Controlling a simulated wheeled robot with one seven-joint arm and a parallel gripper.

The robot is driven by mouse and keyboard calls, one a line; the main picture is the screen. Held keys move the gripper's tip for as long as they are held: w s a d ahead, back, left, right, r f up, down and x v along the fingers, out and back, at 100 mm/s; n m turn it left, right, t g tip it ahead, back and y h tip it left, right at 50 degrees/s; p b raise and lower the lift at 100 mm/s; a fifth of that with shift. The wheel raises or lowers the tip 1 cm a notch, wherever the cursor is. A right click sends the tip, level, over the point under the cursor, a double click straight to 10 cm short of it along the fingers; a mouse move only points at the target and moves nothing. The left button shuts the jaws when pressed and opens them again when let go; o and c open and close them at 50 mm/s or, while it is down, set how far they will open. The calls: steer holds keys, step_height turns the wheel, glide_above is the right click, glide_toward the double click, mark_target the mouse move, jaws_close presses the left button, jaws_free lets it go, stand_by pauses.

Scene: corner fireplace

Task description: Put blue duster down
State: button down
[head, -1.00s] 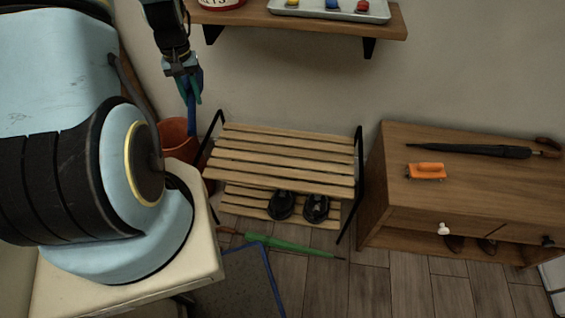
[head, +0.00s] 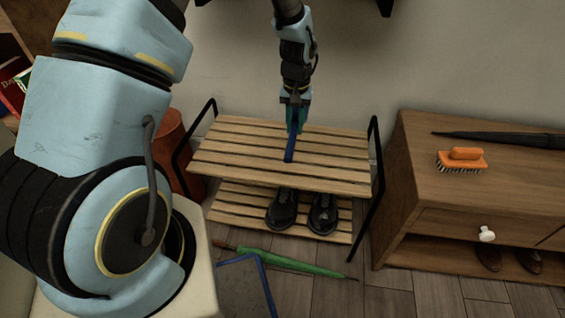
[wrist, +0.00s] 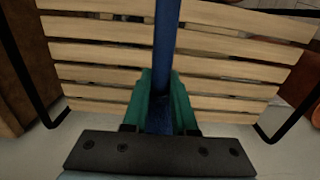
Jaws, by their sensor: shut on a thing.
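The blue duster (head: 289,150) hangs from my gripper (head: 296,104) over the top shelf of the slatted wooden rack in the head view. Its lower end appears at or just above the slats; I cannot tell whether it touches. In the wrist view the duster's blue shaft (wrist: 166,50) runs up between the green fingers of my gripper (wrist: 163,100), which are shut on it. The wooden rack (head: 225,155) has a bare top shelf and black metal side frames; its slats also fill the wrist view (wrist: 100,73).
Black shoes (head: 282,212) stand on the rack's lower shelf. A green umbrella (head: 295,266) lies on the floor in front. A terracotta-coloured pot (head: 170,150) stands left of the rack. A wooden cabinet (head: 425,180) at right carries an orange brush (head: 462,160) and a black umbrella (head: 500,138).

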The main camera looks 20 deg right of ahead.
mark_target(298, 162)
steer(key=f, duration=0.3)
steer(key=d+f+b, duration=0.1)
steer(key=f, duration=0.3)
steer(key=f+b, duration=0.1)
steer(key=f, duration=0.3)
steer(key=shift+s+d+f, duration=0.2)
steer(key=shift+s+d, duration=0.05)
steer(key=shift+s, duration=0.15)
steer(key=shift+f, duration=0.15)
steer(key=c, duration=0.7)
jaws_free()
